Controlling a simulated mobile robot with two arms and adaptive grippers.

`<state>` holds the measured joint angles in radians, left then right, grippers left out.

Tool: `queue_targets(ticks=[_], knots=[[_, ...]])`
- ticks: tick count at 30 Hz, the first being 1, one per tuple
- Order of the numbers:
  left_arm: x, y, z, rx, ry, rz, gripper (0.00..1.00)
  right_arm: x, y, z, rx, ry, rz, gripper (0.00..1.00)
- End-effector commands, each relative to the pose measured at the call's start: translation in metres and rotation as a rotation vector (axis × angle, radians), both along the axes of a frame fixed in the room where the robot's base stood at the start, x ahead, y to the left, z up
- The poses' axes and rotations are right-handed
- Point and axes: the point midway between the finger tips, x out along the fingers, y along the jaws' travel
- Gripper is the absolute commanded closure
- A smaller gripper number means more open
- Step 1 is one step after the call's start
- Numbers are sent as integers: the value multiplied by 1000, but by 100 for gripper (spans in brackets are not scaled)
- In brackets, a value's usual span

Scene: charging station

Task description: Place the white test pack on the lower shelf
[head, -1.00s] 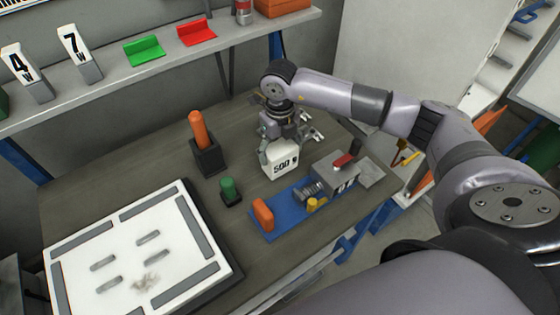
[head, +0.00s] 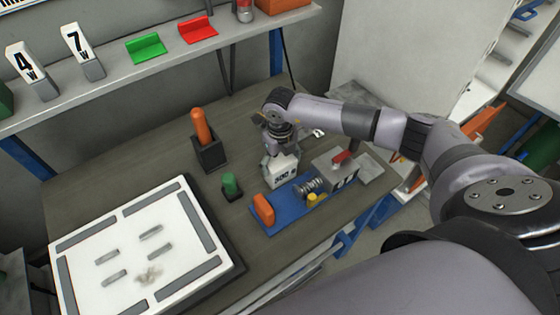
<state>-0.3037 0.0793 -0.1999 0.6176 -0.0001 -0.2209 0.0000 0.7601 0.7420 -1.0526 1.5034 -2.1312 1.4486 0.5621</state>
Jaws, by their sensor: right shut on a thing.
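The white test pack (head: 284,170) is a white block with dark "500" lettering on its near face. My right gripper (head: 280,151) comes down from above and is shut on it. The pack stands upright just behind the blue-based fixture (head: 291,210), close to the tabletop. I cannot tell whether its underside touches the table. A grey shelf (head: 115,85) on the wall runs above the back of the table. No other shelf can be made out clearly. My left gripper is out of view.
An orange handle in a black holder (head: 202,128), a green knob (head: 230,184) and a white panel (head: 135,250) occupy the table. The shelf carries number plates (head: 83,55), a green bracket (head: 145,49) and a red bracket (head: 197,30). Bare tabletop lies left of the black holder.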

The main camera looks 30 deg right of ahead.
Motion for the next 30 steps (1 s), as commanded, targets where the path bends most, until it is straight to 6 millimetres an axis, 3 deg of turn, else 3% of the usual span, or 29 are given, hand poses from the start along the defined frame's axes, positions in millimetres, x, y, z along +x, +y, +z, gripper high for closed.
queue_targets(ticks=[9, 22, 26, 30], knots=[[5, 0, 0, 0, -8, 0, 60, 0, 0, -1, 0, 1, -1, 5], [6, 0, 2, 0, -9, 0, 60, 0, 0, 5, 0, -1, 0, 5], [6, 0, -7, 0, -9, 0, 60, 1, -1, 23, 0, -5, 1, 5], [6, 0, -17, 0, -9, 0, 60, 1, 0, 53, 0, -6, 1, 5]])
